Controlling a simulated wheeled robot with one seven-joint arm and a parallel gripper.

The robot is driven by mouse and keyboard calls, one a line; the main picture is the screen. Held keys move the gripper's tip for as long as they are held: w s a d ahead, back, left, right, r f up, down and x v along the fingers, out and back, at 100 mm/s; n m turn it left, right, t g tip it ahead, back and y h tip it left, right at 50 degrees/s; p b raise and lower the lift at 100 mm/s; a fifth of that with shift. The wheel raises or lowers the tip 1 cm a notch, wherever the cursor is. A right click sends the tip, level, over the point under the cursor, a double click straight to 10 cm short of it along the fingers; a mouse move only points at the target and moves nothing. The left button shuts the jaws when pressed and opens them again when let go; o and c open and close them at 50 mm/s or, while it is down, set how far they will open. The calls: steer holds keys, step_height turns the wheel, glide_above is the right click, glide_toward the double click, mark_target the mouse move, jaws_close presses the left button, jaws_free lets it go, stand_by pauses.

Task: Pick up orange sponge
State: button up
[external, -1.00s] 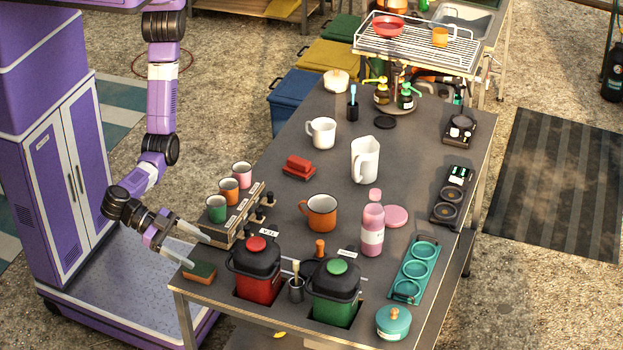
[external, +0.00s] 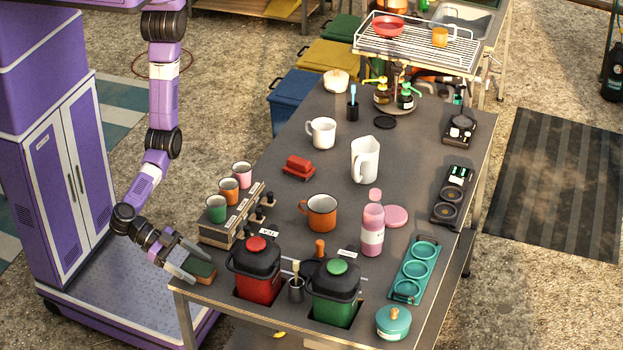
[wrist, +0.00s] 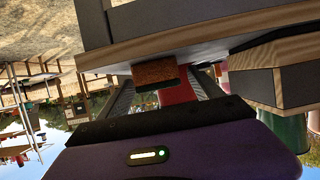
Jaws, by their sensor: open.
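The orange sponge (external: 204,270) is a small block with a green top and an orange-brown side. It lies at the table's near left corner, in front of the cup rack. My gripper (external: 198,264) is open at the sponge, with one finger on its far side and the other on its near side. Part of the sponge is hidden by the fingers. In the wrist view the sponge (wrist: 155,74) shows its orange-brown face between the two dark fingers. I cannot tell whether either finger touches it.
The cup rack (external: 236,225) stands close behind my gripper. A red canister (external: 257,286) with a black lid stands to the right, and a green canister (external: 335,305) is beyond it. The table's left edge is right by the sponge. The table's middle has some clear room.

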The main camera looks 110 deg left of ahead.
steer(key=shift+x, duration=0.95)
steer(key=c, duration=1.4)
